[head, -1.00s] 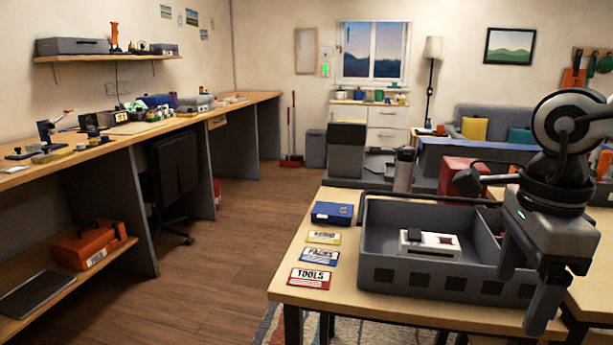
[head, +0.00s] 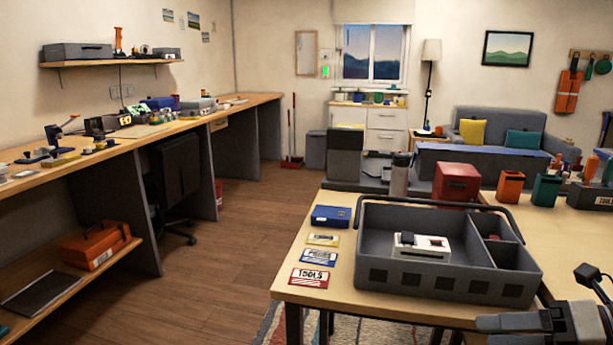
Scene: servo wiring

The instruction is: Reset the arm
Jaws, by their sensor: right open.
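My right gripper (head: 512,322) is low at the bottom right corner, in front of the table's near right edge. Its dark grey fingers point left, and it is partly cut off by the frame. It is open, with nothing visible in it. It is apart from the grey tote (head: 445,282) on the table. My left gripper is not in view.
A white device (head: 422,247) lies in the tote, which has smaller compartments on its right. A blue box (head: 331,216) and several label cards, one reading TOOLS (head: 311,278), lie left of it. Orange (head: 510,187) and green (head: 546,190) bins stand behind on another table.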

